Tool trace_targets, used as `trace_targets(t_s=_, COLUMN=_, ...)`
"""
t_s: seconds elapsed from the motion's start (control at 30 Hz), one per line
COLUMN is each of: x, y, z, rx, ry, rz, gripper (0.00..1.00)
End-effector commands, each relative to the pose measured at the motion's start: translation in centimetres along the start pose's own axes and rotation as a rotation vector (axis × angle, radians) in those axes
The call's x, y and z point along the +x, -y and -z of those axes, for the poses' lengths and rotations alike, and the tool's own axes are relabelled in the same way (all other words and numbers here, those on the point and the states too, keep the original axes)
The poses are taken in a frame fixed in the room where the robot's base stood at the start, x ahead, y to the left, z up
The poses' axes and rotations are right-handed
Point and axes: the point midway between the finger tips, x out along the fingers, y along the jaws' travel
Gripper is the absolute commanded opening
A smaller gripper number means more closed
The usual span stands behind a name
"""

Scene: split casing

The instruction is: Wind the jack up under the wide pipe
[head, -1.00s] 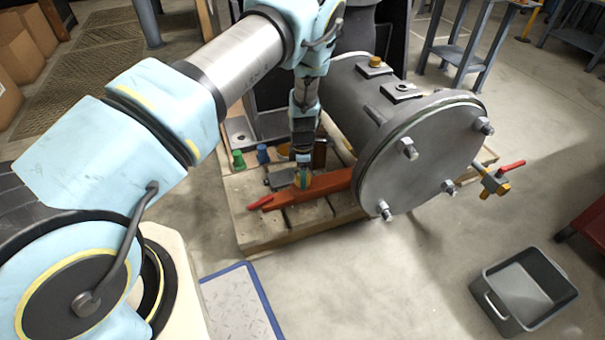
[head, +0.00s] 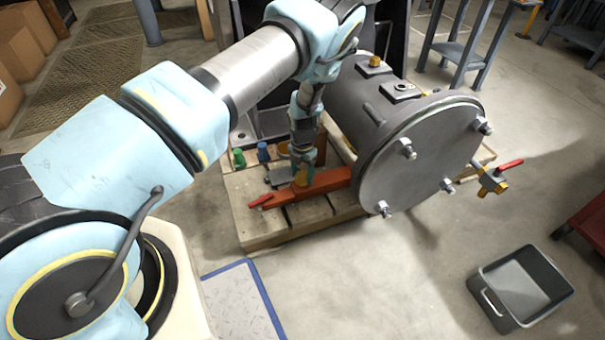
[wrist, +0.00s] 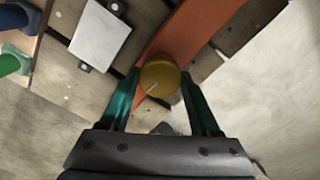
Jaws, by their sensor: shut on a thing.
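The wide pipe (head: 425,155) is a big grey cylinder with a bolted round end plate, lying on a wooden pallet (head: 262,228). The jack (head: 325,185) is a long orange-red body running in under the pipe's left side, with a red handle (head: 261,201) at its left end. A round yellow knob (wrist: 158,76) sits on top of the orange body. My gripper (head: 303,172) points down over it, and in the wrist view its green fingers (wrist: 160,90) are shut on the knob from both sides. The jack's far end and its contact with the pipe are hidden.
Green (head: 238,158) and blue (head: 263,152) fittings stand left of the gripper. A small grey plate (wrist: 100,36) lies on the pallet beside the jack. A valve with a red lever (head: 496,177) sticks out at right. A grey bin (head: 522,288) stands on the floor, which is clear in front.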

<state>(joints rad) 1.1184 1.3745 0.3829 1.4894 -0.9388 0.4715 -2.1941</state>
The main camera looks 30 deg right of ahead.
Motion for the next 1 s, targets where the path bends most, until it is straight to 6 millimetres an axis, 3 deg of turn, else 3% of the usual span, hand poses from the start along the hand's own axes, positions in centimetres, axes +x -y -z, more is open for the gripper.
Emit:
trace_targets(t_s=0.33, x=0.03, y=0.01, z=-0.02, rx=-0.125, ry=0.000, rz=0.000, gripper=0.08)
trace_targets(t_s=0.83, x=0.03, y=0.01, z=-0.02, rx=-0.143, ry=0.001, rz=0.000, gripper=0.08)
trace_targets(t_s=0.87, x=0.03, y=0.01, z=-0.02, rx=-0.143, ry=0.001, rz=0.000, gripper=0.65)
trace_targets(t_s=1.0, x=0.03, y=0.01, z=-0.02, rx=-0.142, ry=0.000, rz=0.000, gripper=0.80)
